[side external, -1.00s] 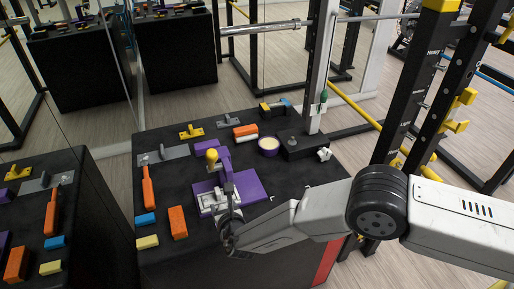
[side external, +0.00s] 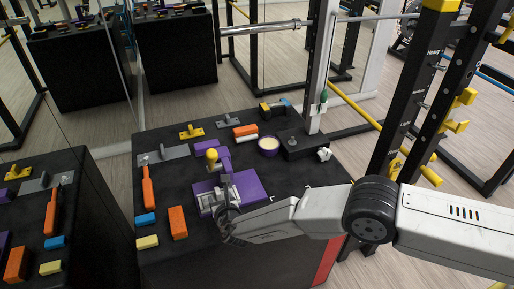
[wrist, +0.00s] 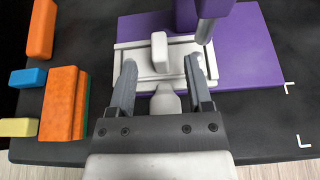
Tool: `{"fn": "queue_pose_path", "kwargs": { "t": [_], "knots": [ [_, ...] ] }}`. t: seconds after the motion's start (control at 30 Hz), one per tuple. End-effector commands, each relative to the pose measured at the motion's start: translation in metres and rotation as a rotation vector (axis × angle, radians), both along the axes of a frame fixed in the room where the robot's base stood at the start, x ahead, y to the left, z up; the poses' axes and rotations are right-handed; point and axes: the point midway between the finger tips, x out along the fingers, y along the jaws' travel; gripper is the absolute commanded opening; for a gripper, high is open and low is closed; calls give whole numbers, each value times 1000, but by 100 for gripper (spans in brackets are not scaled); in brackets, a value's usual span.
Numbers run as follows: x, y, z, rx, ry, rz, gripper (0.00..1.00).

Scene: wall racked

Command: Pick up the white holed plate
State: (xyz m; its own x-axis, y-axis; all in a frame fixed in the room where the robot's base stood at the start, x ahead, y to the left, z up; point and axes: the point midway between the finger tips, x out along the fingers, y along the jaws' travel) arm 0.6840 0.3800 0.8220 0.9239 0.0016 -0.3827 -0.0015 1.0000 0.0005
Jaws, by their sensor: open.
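A white plate (wrist: 136,58) lies flat on a purple base (wrist: 246,50), with a raised white piece (wrist: 160,50) on it; I cannot clearly make out its holes. In the side view the white plate (side external: 207,201) is partly covered by my gripper (side external: 227,188). In the wrist view my gripper (wrist: 160,68) is open, its two grey fingers on either side of the raised piece and over the plate. The fingers hold nothing that I can see. I cannot tell whether the fingertips touch the plate.
A purple upright with a grey rod (wrist: 206,28) stands close to the right finger. Orange blocks (wrist: 62,102), a blue block (wrist: 28,78) and a yellow block (wrist: 18,127) lie left. A purple bowl (side external: 268,146) stands farther back on the black table (side external: 300,190).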

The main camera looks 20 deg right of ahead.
Motion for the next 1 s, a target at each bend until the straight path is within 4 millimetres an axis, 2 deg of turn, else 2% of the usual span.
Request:
{"fn": "queue_pose_path", "kwargs": {
  "t": [0.33, 0.93, 0.97, 1.0],
  "knots": [
    [14, 0, -6, 0, 0, 1, 65],
    [16, 0, -7, -1, 0, 1, 65],
    [16, 0, -7, -1, 0, 1, 62],
    [16, 0, -7, -1, 0, 1, 49]
  ]
}}
